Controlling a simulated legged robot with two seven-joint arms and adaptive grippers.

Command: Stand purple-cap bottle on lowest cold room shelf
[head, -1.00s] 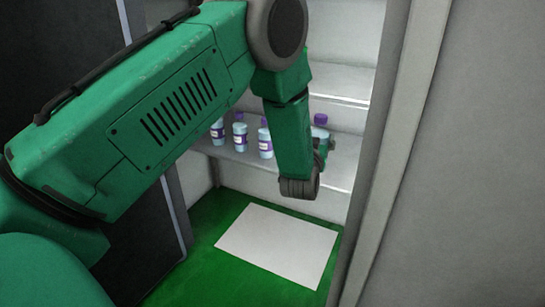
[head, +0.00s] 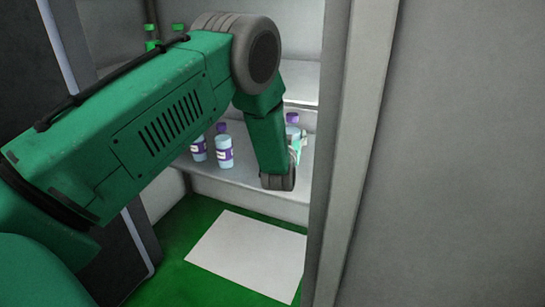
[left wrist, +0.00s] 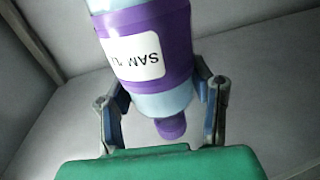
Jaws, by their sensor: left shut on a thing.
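The purple-cap bottle (head: 292,131) is light blue with a purple band and a white label in the left wrist view (left wrist: 145,58). My left gripper (head: 296,146) is shut on it, with one finger on each side of the bottle in the wrist view (left wrist: 160,98). In the head view the bottle looks about upright, cap up, over the lowest cold room shelf (head: 235,183). My forearm hides part of the shelf and the bottle's lower part, so I cannot tell whether its base touches the shelf. My right gripper is not in view.
Two similar purple-cap bottles (head: 224,150) (head: 198,150) stand on the same shelf, left of the held bottle. Green-capped bottles (head: 151,35) show higher up at the left. A pale upright frame (head: 340,150) stands close right of the gripper. A white sheet (head: 250,257) lies on the green floor.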

